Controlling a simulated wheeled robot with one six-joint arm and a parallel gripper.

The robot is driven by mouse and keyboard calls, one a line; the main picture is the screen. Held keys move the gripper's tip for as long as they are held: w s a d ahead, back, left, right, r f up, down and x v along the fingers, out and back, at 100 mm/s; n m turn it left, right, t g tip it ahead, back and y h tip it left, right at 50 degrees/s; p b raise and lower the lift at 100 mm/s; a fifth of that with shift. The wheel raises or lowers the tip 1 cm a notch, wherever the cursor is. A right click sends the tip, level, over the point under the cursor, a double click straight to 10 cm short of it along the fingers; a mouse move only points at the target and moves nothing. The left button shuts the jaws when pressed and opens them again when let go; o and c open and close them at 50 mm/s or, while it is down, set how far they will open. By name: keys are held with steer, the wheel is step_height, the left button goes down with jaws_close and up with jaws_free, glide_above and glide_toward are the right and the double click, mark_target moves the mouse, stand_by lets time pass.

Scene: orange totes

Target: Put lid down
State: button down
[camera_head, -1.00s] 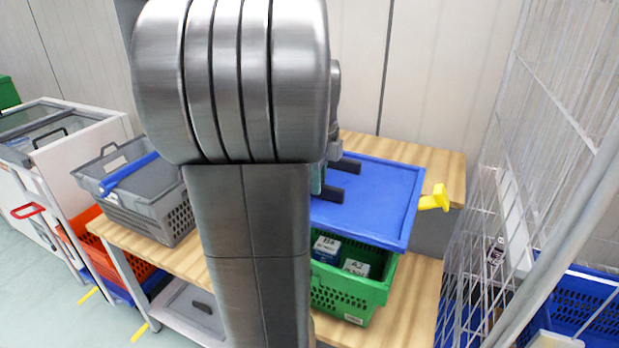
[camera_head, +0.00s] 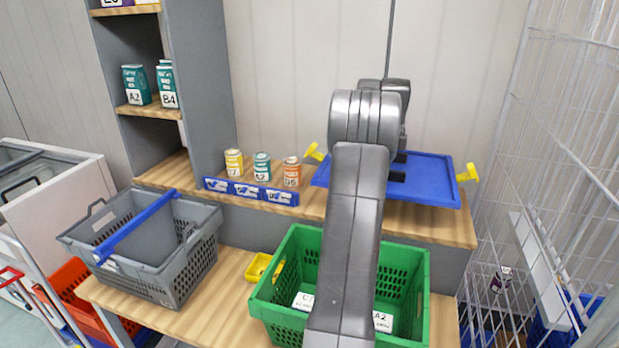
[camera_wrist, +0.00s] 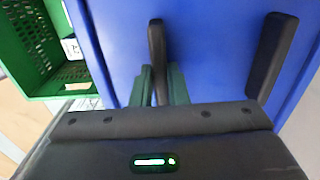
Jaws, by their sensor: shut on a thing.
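The blue lid (camera_head: 435,175) has yellow clips at its ends and black bars on top. It is level over the right part of the raised wooden ledge (camera_head: 440,227); I cannot tell if it touches. My gripper (camera_wrist: 161,88) is shut on one black bar (camera_wrist: 157,45) in the wrist view; the other bar (camera_wrist: 272,55) is free to its right. My arm hides the gripper and the lid's middle in the head view. The green basket (camera_head: 415,270) stands open below, in front of the ledge, with white-labelled boxes inside. It also shows in the wrist view (camera_wrist: 30,50).
Three small cans (camera_head: 262,167) and a blue label strip (camera_head: 250,191) are left of the lid on the ledge. A grey basket (camera_head: 150,245) and a small yellow tray (camera_head: 258,267) are on the lower bench. A wire cage (camera_head: 550,150) stands close at right.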

steer(key=shift+w+d, duration=0.25)
steer(key=shift+w, duration=0.1)
step_height(320, 180, down, 10)
steer(key=shift+d+p, duration=0.15)
steer(key=shift+p, duration=0.55)
steer(key=shift+f, duration=0.15)
steer(key=c, duration=1.4)
jaws_free()
step_height(320, 180, up, 12)
steer(key=shift+r+b, duration=0.1)
steer(key=shift+b, duration=0.45)
